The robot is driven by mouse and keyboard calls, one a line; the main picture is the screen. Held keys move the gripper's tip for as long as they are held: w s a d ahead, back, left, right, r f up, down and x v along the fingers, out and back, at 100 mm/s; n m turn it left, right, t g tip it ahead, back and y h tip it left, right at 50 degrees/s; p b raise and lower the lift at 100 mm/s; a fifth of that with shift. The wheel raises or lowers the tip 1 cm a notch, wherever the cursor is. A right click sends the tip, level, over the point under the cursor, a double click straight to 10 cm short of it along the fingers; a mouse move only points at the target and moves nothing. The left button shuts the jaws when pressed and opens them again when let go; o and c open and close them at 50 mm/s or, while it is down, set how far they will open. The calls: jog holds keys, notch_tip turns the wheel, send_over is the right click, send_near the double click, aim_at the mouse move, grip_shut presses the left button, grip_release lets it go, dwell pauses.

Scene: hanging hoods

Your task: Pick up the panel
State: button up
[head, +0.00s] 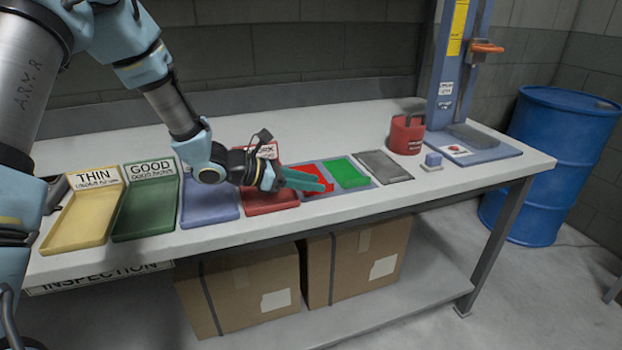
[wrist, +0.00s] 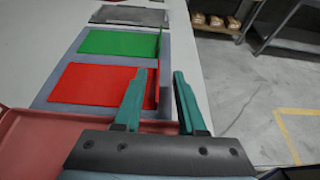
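It is not clear which piece is the panel. A flat red panel (wrist: 100,85) and a flat green panel (wrist: 118,42) lie side by side on a blue-grey board (wrist: 58,93); in the head view the green one (head: 349,172) shows whole, and the red one (head: 322,172) is partly behind my fingers. A dark grey flat plate (head: 384,166) lies to their right. My gripper (wrist: 160,100) is open, with teal fingers over the board's near edge beside the red panel. A thin upright strip along that edge shows between the fingertips; contact cannot be told.
Yellow (head: 80,222), green (head: 146,208), blue (head: 209,200) and red (head: 270,200) trays line the bench left of the board. A blue barrel (head: 556,160) stands beyond.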

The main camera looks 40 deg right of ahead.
aim_at(324, 183)
jog(key=shift+p+x, duration=0.45)
jog(key=shift+x, duration=1.45)
jog(key=shift+d+r, duration=0.1)
jog(key=shift+r, duration=0.05)
grip_shut()
